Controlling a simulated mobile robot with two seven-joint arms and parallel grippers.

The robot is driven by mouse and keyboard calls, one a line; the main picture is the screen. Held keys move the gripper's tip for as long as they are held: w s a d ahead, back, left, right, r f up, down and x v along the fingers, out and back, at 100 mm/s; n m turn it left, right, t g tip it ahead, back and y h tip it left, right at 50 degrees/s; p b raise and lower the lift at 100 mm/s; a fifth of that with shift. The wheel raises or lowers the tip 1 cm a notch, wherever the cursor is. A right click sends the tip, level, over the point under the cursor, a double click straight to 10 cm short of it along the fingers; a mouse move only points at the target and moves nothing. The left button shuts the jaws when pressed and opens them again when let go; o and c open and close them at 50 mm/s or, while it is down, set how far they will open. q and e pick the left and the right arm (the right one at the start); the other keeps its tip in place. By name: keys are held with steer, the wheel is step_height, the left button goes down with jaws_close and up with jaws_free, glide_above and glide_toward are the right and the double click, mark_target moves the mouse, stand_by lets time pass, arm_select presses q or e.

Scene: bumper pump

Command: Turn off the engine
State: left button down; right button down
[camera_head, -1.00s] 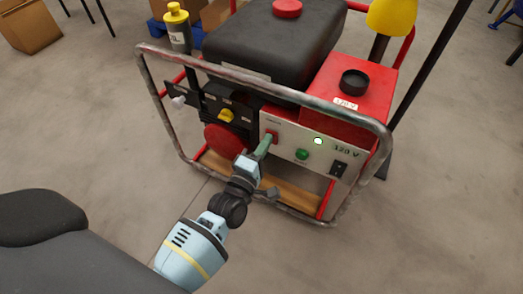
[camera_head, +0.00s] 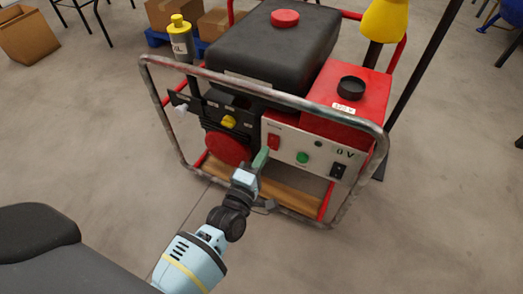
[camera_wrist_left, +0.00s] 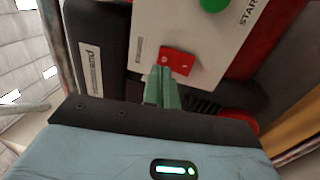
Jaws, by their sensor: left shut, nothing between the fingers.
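The engine is a generator in a tubular metal frame (camera_head: 255,83), with a black tank (camera_head: 270,45) on top. Its white front panel (camera_head: 320,150) carries a red switch (camera_head: 273,142), a green button (camera_head: 302,158) and a display (camera_head: 345,153) that reads 0 V. The small lamp (camera_head: 318,143) is dark. My left gripper (camera_head: 262,158) has green fingers, is shut and empty, and is just in front of and below the red switch. In the left wrist view the fingertips (camera_wrist_left: 163,85) are close to the red switch (camera_wrist_left: 178,61); whether they touch it is unclear. My right gripper is not in view.
A yellow knob (camera_head: 229,122) and a red disc (camera_head: 228,146) are left of the panel. The frame's top bar passes above the switch. Cardboard boxes (camera_head: 28,40) stand behind. The floor in front is clear.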

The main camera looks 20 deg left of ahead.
arm_select(q)
steer(key=s+r+p, duration=0.1)
steer(key=s+p, duration=0.2)
steer(key=s, duration=0.7)
steer(key=shift+s+a+r, duration=0.15)
steer(key=shift+s+a, duration=0.05)
steer(key=shift+s, duration=0.05)
